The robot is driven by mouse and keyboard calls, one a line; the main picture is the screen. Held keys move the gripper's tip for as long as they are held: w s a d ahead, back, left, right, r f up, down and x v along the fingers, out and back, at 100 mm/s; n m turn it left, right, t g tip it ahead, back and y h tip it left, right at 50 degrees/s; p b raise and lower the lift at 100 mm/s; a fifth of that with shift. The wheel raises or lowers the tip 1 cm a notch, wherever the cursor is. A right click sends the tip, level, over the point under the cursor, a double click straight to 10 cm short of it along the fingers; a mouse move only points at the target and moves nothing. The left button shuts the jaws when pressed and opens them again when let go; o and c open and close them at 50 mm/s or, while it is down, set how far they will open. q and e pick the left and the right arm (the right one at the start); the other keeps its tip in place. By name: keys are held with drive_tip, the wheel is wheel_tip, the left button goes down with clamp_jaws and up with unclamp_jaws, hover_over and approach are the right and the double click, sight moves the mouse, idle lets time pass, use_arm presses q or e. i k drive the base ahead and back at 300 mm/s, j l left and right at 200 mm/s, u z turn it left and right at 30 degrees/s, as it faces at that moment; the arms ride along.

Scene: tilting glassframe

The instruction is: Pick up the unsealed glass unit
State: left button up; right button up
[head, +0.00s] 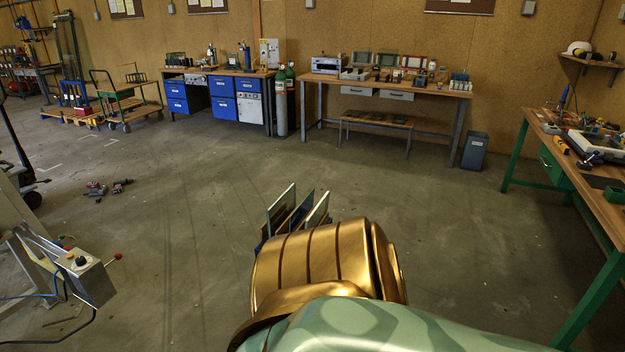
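Three thin upright glass panes stand close together in the lower middle of the head view: a left pane (281,209), a middle pane (302,211) and a right pane (319,209). I cannot tell which pane is the unsealed glass unit. Neither of my grippers shows; one may be hidden behind the arm.
A green-legged workbench (600,205) stands at the right. Two benches, a gas cylinder (281,108) and a grey bin (474,151) line the back. Small tools (97,188) lie on otherwise open floor.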

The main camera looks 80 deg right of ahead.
sight(280, 209)
drive_tip(key=l+z, duration=0.1)
drive_tip(key=z, duration=0.35)
drive_tip(key=l+z, duration=0.1)
drive_tip(key=z, duration=0.3)
drive_tip(key=i+z, duration=0.15)
drive_tip(key=z, duration=0.3)
drive_tip(key=l+z, duration=0.1)
drive_tip(key=z, duration=0.35)
drive_tip(key=i+z, duration=0.1)
drive_tip(key=z, duration=0.35)
drive_tip(key=i+z, duration=0.1)
drive_tip(key=z, duration=0.3)
drive_tip(key=i+j+z, duration=0.45)
drive_tip(key=i+j, duration=0.2)
drive_tip(key=i, duration=0.55)
drive_tip(key=i+j+z, duration=0.5)
drive_tip(key=i+j, duration=0.55)
drive_tip(key=i, duration=0.05)
